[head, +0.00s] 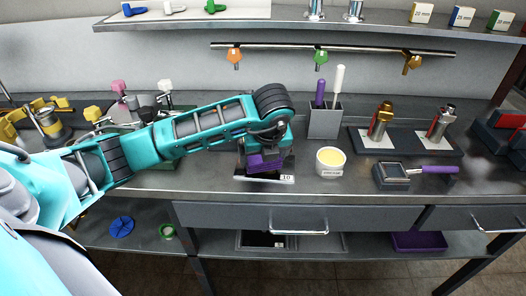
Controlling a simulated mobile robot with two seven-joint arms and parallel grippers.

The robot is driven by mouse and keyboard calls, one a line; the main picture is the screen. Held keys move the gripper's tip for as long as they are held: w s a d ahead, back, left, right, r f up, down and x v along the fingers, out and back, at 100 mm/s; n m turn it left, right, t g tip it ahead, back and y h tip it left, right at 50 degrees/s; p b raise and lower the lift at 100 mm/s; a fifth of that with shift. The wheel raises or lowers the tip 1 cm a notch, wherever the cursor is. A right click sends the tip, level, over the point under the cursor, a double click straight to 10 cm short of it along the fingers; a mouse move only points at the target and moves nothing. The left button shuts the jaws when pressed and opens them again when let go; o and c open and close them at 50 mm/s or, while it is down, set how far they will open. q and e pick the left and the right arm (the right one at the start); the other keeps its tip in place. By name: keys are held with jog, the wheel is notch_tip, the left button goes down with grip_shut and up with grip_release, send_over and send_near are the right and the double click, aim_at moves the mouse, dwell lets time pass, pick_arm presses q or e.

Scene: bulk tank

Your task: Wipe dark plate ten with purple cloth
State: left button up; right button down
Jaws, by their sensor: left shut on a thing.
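My left arm reaches in from the left to the workbench, and its gripper (263,150) points down over a small plate. The gripper is shut on the purple cloth (264,163), which sits low over the plate; whether it touches the surface is hard to tell. The dark plate ten (287,179) lies near the bench's front edge with a pale label reading 10. Most of its top is hidden by the cloth and gripper. My right gripper is out of view.
A white tub with yellow contents (330,162) stands right of the plate. Further right lies a dark square tool with a purple handle (437,170). Behind are a grey holder (325,122) with purple and white handles and brass fittings (380,121). A drawer (290,218) is below.

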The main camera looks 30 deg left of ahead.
aim_at(281, 159)
pick_arm(q)
jog(key=shift+f+b, duration=0.9)
jog(key=shift+f, duration=0.05)
dwell(0.5)
jog(key=shift+w+d+r+b, duration=0.1)
jog(key=shift+w+d, duration=0.2)
jog(key=shift+d, duration=0.3)
jog(key=shift+w+d+f+b, duration=0.15)
jog(key=shift+w+d, duration=0.2)
jog(key=shift+d, duration=0.25)
jog(key=shift+w+d+r+b, duration=0.15)
jog(key=shift+w+d, duration=0.15)
jog(key=shift+d, duration=0.3)
jog(key=shift+f, duration=0.2)
jog(key=shift+s+a+f+b, duration=0.15)
jog(key=shift+s+a, duration=0.2)
jog(key=shift+a, duration=0.25)
jog(key=shift+s+a+b, duration=0.1)
jog(key=shift+s+a, duration=0.3)
jog(key=shift+a, duration=0.2)
jog(key=shift+s+a+f+b, duration=0.15)
jog(key=shift+s+a, duration=0.2)
jog(key=shift+a, duration=0.25)
jog(key=shift+r, duration=0.1)
notch_tip(281, 159, up, 6)
jog(key=p, duration=0.3)
jog(key=shift+w+p, duration=0.15)
jog(key=shift+p, duration=0.25)
jog(key=shift+r, duration=0.1)
